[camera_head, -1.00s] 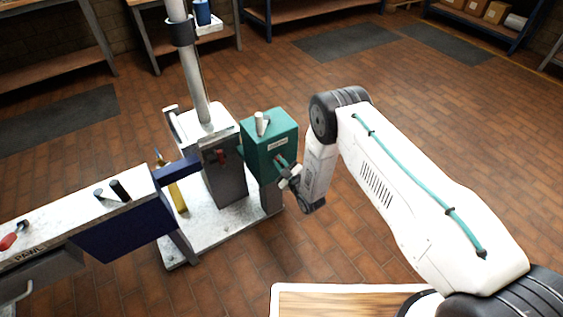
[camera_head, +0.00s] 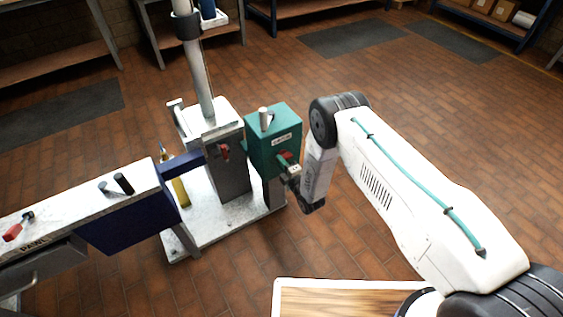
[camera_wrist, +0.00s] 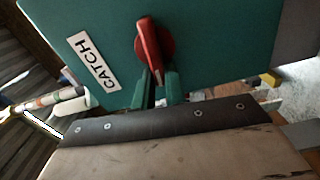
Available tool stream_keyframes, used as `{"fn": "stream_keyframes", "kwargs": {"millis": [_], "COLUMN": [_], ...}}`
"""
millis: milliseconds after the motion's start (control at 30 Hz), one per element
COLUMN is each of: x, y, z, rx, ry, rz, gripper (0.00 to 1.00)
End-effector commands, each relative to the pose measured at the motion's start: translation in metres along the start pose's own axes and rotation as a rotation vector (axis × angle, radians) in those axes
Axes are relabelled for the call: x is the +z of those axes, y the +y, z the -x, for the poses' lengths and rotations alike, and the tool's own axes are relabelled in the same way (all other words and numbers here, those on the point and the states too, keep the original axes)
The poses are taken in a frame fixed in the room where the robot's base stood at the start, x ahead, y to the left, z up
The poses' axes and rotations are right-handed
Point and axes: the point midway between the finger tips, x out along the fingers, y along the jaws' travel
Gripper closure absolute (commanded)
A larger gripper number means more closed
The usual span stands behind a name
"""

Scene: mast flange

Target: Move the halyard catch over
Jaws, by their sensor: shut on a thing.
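The catch is a teal box (camera_head: 272,143) with a white CATCH label (camera_wrist: 93,62), mounted beside the mast post. A red lever (camera_wrist: 150,45) sits on its face and also shows in the head view (camera_head: 285,157). In the wrist view the lever stands nearly upright, leaning slightly left, with its lower part running down between my fingers. My gripper (camera_wrist: 160,88) is shut on the red lever, close in front of the box. The exact contact is partly hidden by the fingers.
A grey mast (camera_head: 200,75) rises from a pale base plate (camera_head: 215,222). At left stands a bench labelled PAWL (camera_head: 75,213) with a red lever and dark pegs. A wooden-topped surface (camera_head: 340,300) is at the bottom. The brick floor at right is open.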

Motion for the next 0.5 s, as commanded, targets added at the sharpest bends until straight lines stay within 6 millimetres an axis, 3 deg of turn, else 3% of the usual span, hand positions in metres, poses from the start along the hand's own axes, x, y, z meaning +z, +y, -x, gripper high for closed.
{"fn": "stream_keyframes", "kwargs": {"millis": [500], "x": [0.0011], "y": [-0.0033], "z": [0.0002], "rx": [-0.001], "ry": [-0.002], "rz": [0.109], "gripper": [1.00]}}
